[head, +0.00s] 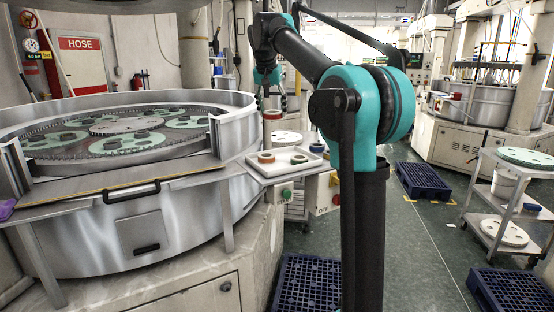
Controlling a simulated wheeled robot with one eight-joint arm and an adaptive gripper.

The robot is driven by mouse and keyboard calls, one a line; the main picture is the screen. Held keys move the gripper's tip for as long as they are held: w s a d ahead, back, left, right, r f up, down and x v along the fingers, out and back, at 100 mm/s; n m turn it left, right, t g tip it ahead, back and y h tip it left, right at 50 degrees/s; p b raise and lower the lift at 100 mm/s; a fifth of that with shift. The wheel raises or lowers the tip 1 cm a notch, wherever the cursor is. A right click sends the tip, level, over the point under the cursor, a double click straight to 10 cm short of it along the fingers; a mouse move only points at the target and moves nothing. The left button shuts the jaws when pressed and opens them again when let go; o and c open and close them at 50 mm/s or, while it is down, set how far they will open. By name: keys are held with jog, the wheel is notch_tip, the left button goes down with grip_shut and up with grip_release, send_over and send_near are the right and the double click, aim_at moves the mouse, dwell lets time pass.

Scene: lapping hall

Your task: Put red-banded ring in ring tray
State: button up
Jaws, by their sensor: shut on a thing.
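My gripper (271,104) is above the left part of the white ring tray (283,173), fingers pointing down. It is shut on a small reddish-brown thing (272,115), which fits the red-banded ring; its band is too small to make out. The held thing appears clear of the tray.
The big round lapping machine (130,190) stands left of the tray, with a raised metal rim. A control box with buttons (286,194) is below the tray. Blue pallets (424,181) lie on the floor; a trolley (508,190) stands at the right.

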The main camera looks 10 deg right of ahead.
notch_tip(320, 180, down, 18)
jog(key=shift+f, duration=0.25)
dwell(0.4)
jog(key=o, duration=1.5)
jog(key=shift+f, duration=0.1)
jog(key=v, duration=1.2)
